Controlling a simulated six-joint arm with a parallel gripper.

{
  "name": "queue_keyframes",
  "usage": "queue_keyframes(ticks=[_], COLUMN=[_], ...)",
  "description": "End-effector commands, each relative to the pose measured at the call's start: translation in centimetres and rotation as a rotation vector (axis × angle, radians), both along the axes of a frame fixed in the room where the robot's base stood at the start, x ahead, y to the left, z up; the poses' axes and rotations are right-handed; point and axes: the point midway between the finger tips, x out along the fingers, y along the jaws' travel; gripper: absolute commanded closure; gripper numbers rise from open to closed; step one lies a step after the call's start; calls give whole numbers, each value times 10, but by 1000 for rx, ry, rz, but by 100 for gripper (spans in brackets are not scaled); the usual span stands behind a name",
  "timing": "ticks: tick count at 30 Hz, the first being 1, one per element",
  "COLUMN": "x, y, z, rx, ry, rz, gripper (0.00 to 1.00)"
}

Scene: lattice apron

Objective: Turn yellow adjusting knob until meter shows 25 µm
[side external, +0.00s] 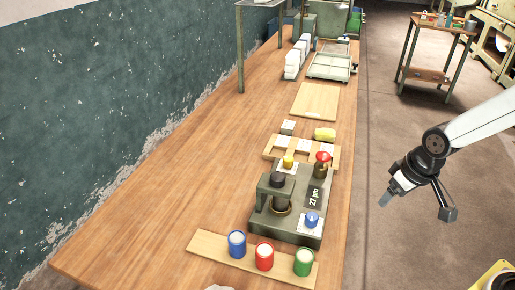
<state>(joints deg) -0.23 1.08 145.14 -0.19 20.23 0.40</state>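The grey-green measuring device (262,222) stands near the right edge of the bench. Its meter (314,196) reads 27 µm. A small yellow knob (288,161) sits on a white plate at its back left. A red-topped knob (323,157) is at its back right, and a blue knob (311,218) is at its front right. My gripper (385,200) hangs right of the bench edge, over the floor, apart from the device and its knobs.
Blue (237,244), red (264,256) and green (303,262) cups stand on a wooden board in front of the device. Behind it are a slotted wooden holder (272,148), a white block (288,127) and a yellow object (325,133). The bench's left part is clear.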

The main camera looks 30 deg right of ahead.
Motion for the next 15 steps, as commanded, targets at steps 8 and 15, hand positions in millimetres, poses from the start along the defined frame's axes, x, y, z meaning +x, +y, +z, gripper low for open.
queue_keyframes(ticks=[8,15], x=[57,129], y=[8,23], z=[3,2], rx=[-2,-3], ry=[-26,-63], rz=[4,4], gripper=[16,16])
